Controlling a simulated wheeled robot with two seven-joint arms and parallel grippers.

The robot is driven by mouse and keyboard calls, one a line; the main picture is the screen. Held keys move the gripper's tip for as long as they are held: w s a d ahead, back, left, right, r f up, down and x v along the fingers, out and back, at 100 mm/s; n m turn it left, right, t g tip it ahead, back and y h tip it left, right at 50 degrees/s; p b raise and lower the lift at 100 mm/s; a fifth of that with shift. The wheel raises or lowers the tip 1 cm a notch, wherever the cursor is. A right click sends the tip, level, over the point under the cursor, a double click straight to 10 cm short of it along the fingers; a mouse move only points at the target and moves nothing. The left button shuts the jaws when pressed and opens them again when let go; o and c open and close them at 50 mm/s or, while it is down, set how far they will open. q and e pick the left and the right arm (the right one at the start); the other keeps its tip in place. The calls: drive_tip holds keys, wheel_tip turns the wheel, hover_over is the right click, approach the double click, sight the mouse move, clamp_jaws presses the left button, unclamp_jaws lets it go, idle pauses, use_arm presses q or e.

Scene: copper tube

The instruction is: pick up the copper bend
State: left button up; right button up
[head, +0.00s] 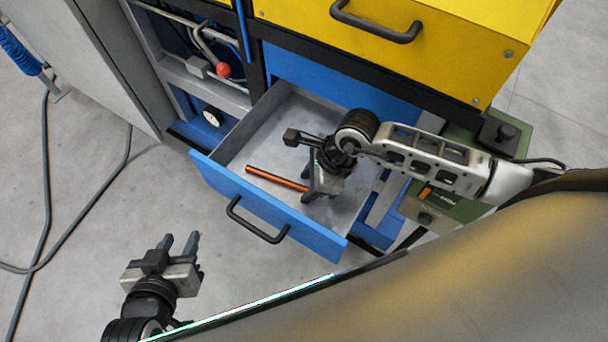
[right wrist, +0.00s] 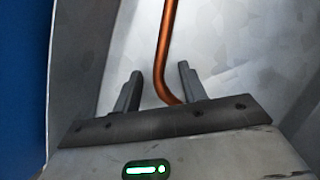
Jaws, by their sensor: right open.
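The copper bend (head: 276,179) lies on the floor of the open blue drawer (head: 262,204), near its front panel. My right gripper (head: 318,192) is inside the drawer over the bend's right end, which it partly hides. In the right wrist view the bend (right wrist: 166,45) runs down between the two open fingers of the right gripper (right wrist: 160,72) and curves near the palm. The fingers stand apart from it on both sides. My left gripper (head: 179,241) is outside the drawer at the lower left, empty, with its fingers apart.
A yellow drawer (head: 420,50) with a black handle overhangs the back of the blue drawer. The blue drawer's black handle (head: 255,222) juts out in front. A green box (head: 450,205) is at the right. A cable (head: 45,200) lies on the floor at left.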

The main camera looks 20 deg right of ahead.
clamp_jaws()
drive_tip(key=shift+r, duration=0.15)
